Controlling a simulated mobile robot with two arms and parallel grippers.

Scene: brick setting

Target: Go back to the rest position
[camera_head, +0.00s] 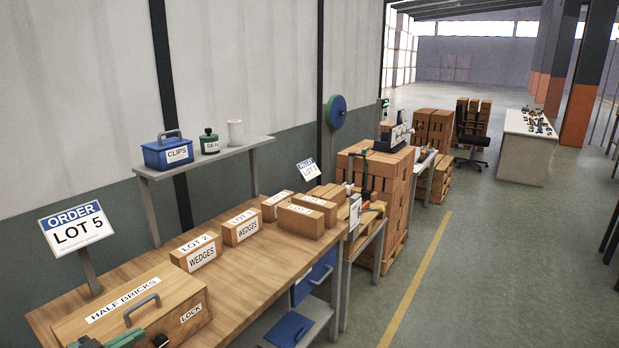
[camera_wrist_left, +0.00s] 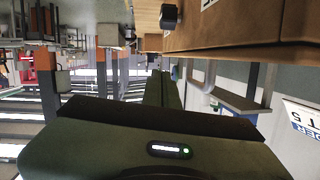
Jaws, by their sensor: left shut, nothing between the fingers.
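My left gripper (camera_head: 122,338) shows as a green and dark piece at the bottom left of the head view, by the front of the wooden HALF BRICKS box (camera_head: 100,302). In the left wrist view, which looks upside down, its dark green fingers (camera_wrist_left: 165,82) are together with nothing between them. The box is closed, with a grey handle on top and a LOCK label on its side. A black knob (camera_wrist_left: 170,16) on the wooden box shows apart from the fingers in the wrist view. My right gripper is not in view.
The wooden workbench (camera_head: 262,262) carries several labelled wedge boxes (camera_head: 242,229). An ORDER LOT 5 sign (camera_head: 78,229) stands behind the HALF BRICKS box. A shelf (camera_head: 215,156) holds a blue CLIPS box (camera_head: 168,153), green container and white cup. The floor (camera_head: 470,270) at right is clear.

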